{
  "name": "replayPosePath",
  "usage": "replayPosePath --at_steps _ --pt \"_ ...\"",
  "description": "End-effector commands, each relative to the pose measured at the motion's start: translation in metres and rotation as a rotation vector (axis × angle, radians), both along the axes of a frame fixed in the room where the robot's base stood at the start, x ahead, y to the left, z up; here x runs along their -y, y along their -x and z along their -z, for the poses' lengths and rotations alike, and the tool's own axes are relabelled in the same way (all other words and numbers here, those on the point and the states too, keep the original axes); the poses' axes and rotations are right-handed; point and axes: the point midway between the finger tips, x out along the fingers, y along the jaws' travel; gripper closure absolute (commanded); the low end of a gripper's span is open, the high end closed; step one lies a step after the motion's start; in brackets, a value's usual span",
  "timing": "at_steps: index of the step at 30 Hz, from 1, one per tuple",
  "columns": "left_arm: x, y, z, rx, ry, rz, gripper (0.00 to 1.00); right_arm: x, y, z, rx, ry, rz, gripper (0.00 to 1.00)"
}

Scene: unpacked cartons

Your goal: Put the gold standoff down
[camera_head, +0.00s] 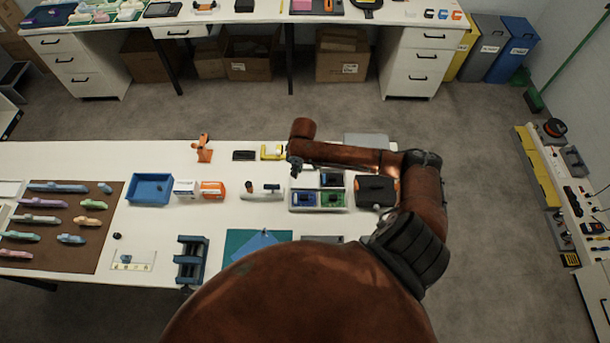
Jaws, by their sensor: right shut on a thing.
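My right gripper (295,169) hangs at the end of my rust-brown arm, over the white table (330,225). It is just left of the white divided tray (318,207) and above and right of a small white holder (262,192). The gripper looks small and dark and points down, with its jaws closed. The gold standoff is too small to make out at the fingertips. My left gripper is not in view.
A blue bin (151,188), an orange box (212,190) and a dark case (376,190) stand along the table. A brown mat (85,245) with several tools lies at the left. A green mat (235,240) lies in front. Bare white table shows between them.

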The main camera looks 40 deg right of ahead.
Motion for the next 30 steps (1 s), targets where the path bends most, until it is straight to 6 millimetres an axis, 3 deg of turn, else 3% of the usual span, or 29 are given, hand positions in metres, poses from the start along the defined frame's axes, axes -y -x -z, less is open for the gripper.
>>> replayPosePath --at_steps 3,7,14,19,30 --pt "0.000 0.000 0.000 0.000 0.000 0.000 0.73 0.017 0.000 0.025 -0.005 -0.001 0.004 1.00" --pt "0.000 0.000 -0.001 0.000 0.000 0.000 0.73 0.030 -0.002 0.040 -0.003 -0.001 0.001 1.00" --pt "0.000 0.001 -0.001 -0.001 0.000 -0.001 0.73 0.042 -0.003 0.055 -0.003 -0.001 0.001 1.00" --pt "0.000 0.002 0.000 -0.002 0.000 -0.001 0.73 0.042 -0.003 0.080 -0.003 -0.003 0.000 1.00" --pt "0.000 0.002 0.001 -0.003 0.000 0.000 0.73 0.043 -0.003 0.087 -0.002 -0.001 -0.001 1.00"
